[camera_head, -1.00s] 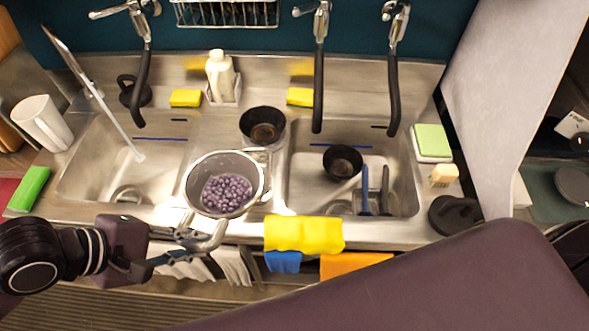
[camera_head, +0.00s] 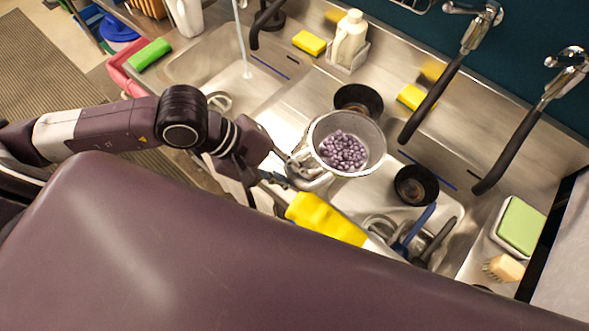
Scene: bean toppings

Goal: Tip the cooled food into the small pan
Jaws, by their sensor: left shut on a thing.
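A round metal pot (camera_head: 376,134) with purple beans (camera_head: 342,150) in it is held upright above the divider between the two sinks. My left gripper (camera_head: 303,174) is shut on the pot's near-left side, by its handle; the exact contact is hard to make out. One small dark pan (camera_head: 358,97) sits just behind the pot, partly hidden by its rim. Another small dark pan (camera_head: 416,184) is in the right sink, to the right of the pot. I cannot tell which is the task's small pan. My right gripper is not in view.
Black faucet spouts (camera_head: 434,100) reach over the sinks from the back. A soap bottle (camera_head: 350,35) and yellow sponges (camera_head: 309,42) stand behind. A yellow cloth (camera_head: 325,218) hangs over the front edge. Blue and dark handled utensils (camera_head: 415,232) stand in the right sink.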

